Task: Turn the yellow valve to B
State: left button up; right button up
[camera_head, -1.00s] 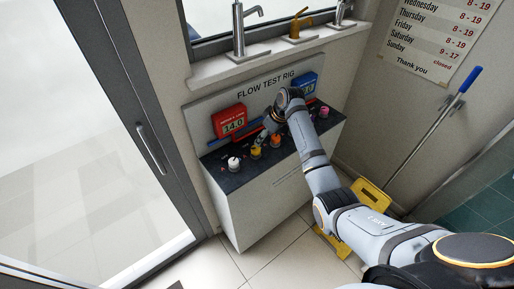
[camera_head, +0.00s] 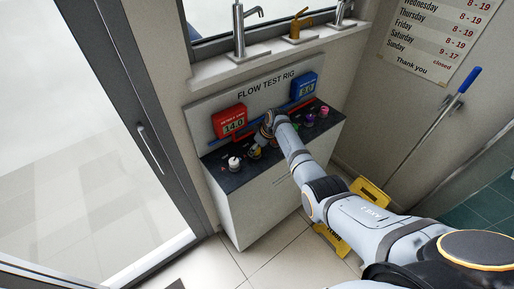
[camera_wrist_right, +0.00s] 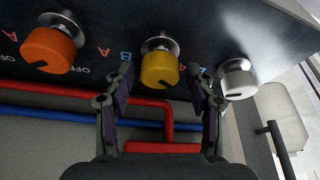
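The yellow valve (camera_wrist_right: 160,70) is a round knob on the dark panel, with a dark mark on its lower right face in the right wrist view. A blue B (camera_wrist_right: 124,57) is at its left and a red A (camera_wrist_right: 182,67) at its right. My right gripper (camera_wrist_right: 163,76) is open, one finger on each side of the yellow knob, with no clear contact visible. In the head view, the right gripper (camera_head: 262,138) is beside the yellow valve (camera_head: 254,152) and partly covers it. My left gripper is in neither view.
An orange knob (camera_wrist_right: 48,50) and a white knob (camera_wrist_right: 238,80) flank the yellow one. Red and blue pipes (camera_wrist_right: 150,112) run along the panel. A red display (camera_head: 229,122) reading 14.0 and a blue display (camera_head: 304,88) stand behind. A purple knob (camera_head: 309,120) is farther right.

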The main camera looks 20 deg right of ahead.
jog(key=c, duration=0.9)
